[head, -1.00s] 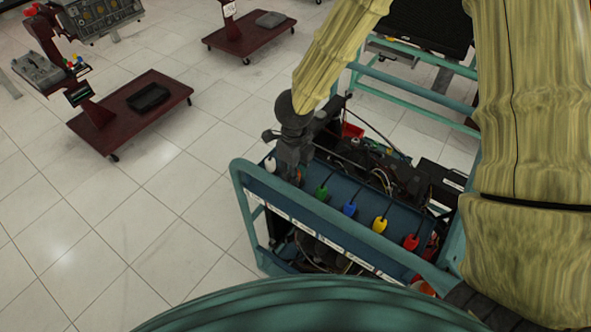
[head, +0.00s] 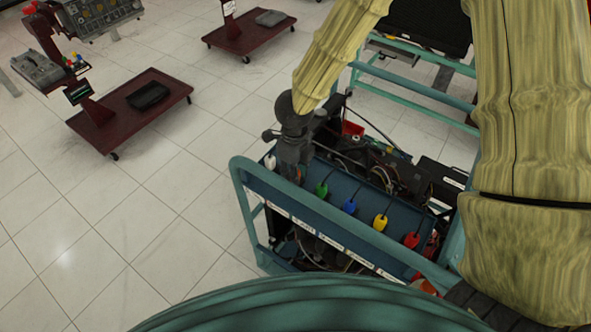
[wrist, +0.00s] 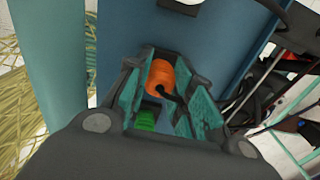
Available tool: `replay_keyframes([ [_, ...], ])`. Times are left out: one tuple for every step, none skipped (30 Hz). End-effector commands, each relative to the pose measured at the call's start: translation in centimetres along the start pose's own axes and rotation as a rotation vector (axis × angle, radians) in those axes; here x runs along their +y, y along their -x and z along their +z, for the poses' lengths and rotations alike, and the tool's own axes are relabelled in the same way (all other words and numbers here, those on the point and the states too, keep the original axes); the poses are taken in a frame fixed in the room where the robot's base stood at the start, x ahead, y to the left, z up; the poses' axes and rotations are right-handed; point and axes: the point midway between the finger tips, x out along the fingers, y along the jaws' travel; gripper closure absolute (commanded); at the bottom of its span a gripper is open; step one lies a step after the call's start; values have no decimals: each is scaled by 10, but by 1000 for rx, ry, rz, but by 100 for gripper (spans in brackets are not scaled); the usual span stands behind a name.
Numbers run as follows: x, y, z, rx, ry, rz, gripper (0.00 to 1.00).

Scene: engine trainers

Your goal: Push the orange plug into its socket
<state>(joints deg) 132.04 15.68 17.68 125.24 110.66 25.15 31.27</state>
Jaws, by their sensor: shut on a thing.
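In the head view my gripper (head: 294,172) is over the blue panel of the trainer, between the white plug (head: 270,162) and the green plug (head: 321,189). Only a sliver of orange shows there beside the fingers. My gripper is shut on the orange plug. The socket is hidden, and I cannot tell how deep the plug sits. The green plug also shows below the orange one in the wrist view (wrist: 146,120).
Along the blue panel (head: 335,196) are a blue plug (head: 349,206), a yellow plug (head: 380,223) and a red plug (head: 411,240). The teal frame rail (head: 330,232) runs in front of them. Loose cables and engine parts lie behind. Dark red carts (head: 130,112) stand on open floor at left.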

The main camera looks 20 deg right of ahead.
Motion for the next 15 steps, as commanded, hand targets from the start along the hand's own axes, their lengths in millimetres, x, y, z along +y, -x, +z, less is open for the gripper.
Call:
replay_keyframes([
  [0,-1,0,0,0,0,100],
  [0,-2,0,0,0,0,100],
  [0,-2,0,0,0,0,100],
  [0,-3,0,0,0,0,100],
  [0,-3,0,0,0,0,100],
  [0,-2,0,0,0,0,69],
  [0,-2,0,0,0,0,64],
  [0,-2,0,0,0,0,58],
  [0,-2,0,0,0,0,51],
  [0,-2,0,0,0,0,51],
  [0,-2,0,0,0,0,51],
  [0,-2,0,0,0,0,51],
  [0,-2,0,0,0,0,51],
  [0,-2,0,0,0,0,51],
  [0,-2,0,0,0,0,51],
])
